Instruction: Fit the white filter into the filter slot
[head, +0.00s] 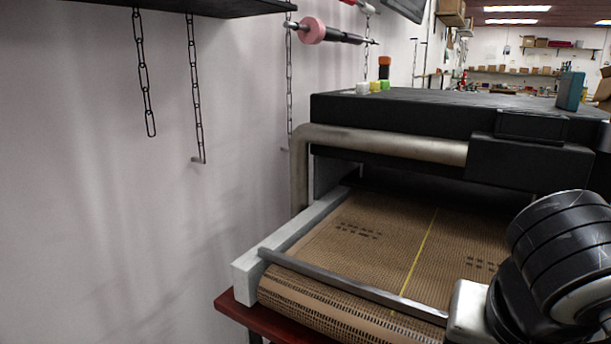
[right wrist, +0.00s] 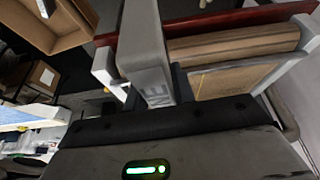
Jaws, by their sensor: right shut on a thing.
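My right arm (head: 560,262) comes in at the lower right of the head view, over the near right part of the belt. A pale block-like end piece shows beside it. In the right wrist view, my right gripper (right wrist: 147,55) shows as a large grey piece with dark letters above its black body. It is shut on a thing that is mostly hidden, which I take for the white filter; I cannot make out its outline. I cannot pick out the filter slot in either view. My left gripper is not in view.
A black dryer (head: 395,108) stands over a brown mesh belt (head: 370,245) with a pale side rail (head: 300,235) and a metal crossbar (head: 350,287). Chains (head: 195,90) hang by the wall at left. Cardboard boxes (right wrist: 40,78) show in the wrist view.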

